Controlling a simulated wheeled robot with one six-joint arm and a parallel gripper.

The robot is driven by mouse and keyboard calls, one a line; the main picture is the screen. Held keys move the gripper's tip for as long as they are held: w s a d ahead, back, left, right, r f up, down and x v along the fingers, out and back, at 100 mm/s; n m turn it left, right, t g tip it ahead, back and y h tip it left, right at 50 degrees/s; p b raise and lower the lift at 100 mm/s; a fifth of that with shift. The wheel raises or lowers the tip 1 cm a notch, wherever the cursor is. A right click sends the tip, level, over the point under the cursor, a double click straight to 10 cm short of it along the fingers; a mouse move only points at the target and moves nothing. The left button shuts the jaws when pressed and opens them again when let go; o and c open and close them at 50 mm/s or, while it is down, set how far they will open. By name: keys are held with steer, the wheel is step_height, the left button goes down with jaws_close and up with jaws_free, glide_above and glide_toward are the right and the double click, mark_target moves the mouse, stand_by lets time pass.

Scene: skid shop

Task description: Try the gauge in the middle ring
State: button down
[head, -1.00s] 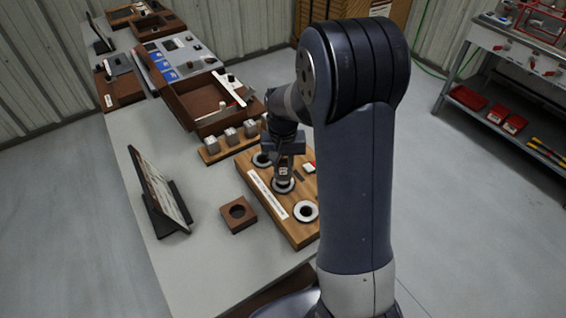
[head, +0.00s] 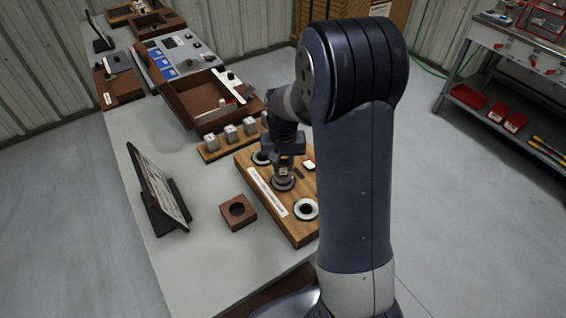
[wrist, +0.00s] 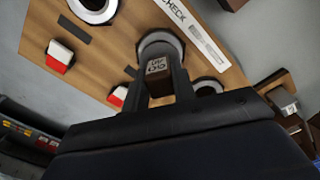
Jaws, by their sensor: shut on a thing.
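The wooden board (head: 299,233) on the bench carries three rings in a row. The middle ring (head: 284,184) is under my gripper (head: 285,166), and in the wrist view the middle ring (wrist: 160,42) shows just beyond the fingers. My gripper is shut on the gauge (wrist: 158,68), a small dark block with light markings on its end. The gauge is over or in the middle ring; its lower end is hidden, so I cannot tell how deep it is. The near ring (head: 306,209) is pale and empty.
A brown block with a round hole (head: 238,212) lies left of the board. A tilted tablet on a stand (head: 160,190) is further left. Several grey blocks stand on a wooden rack (head: 222,146) behind, near an open brown box (head: 200,100).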

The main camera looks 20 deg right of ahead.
steer(key=shift+f+b, duration=0.9)
steer(key=shift+f, duration=0.35)
stand_by(0.4)
steer(key=shift+r, duration=0.1)
stand_by(0.8)
steer(key=shift+r+p, duration=3.35)
steer(key=shift+r, duration=1.15)
